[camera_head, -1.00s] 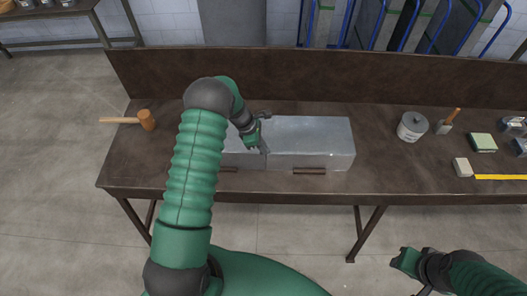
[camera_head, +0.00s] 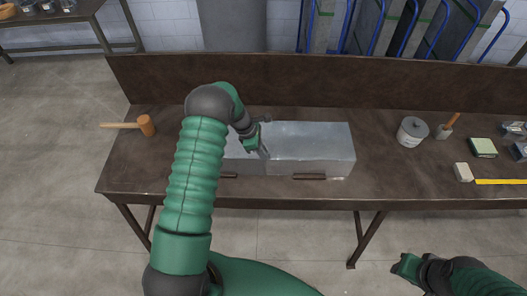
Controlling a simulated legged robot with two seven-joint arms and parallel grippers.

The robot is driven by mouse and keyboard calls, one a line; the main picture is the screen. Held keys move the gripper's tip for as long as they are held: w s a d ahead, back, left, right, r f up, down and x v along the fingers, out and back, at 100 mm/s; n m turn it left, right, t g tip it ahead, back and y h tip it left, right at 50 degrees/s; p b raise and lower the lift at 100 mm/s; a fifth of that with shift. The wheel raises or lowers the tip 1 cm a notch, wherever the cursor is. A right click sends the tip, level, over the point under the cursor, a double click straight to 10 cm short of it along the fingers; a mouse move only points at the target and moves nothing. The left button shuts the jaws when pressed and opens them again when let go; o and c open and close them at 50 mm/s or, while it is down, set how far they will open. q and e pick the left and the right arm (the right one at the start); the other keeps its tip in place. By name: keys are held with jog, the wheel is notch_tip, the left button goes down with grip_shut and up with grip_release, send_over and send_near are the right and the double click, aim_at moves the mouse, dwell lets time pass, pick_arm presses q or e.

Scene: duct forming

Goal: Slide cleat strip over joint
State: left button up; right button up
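A grey sheet-metal duct (camera_head: 312,147) lies on the brown workbench (camera_head: 400,187), with its left part hidden behind my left arm. My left gripper (camera_head: 263,152) is over the top of the duct, around where two sections appear to meet. A thin grey piece, which may be the cleat strip, shows at its fingertips, but it is too small to tell it from the fingers. My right gripper (camera_head: 405,274) is in front of the bench at the lower right, away from the duct, and its fingers are too unclear to judge.
A wooden mallet (camera_head: 146,125) lies at the bench's left end. A grey can (camera_head: 411,132), a brush (camera_head: 446,127), a green pad (camera_head: 482,147), a pale block (camera_head: 463,172) and a yellow strip (camera_head: 500,182) are at the right. Two dark bars (camera_head: 309,176) sit along the duct's front bottom edge.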

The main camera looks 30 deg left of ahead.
pick_arm(q)
jog(key=shift+o, duration=0.9)
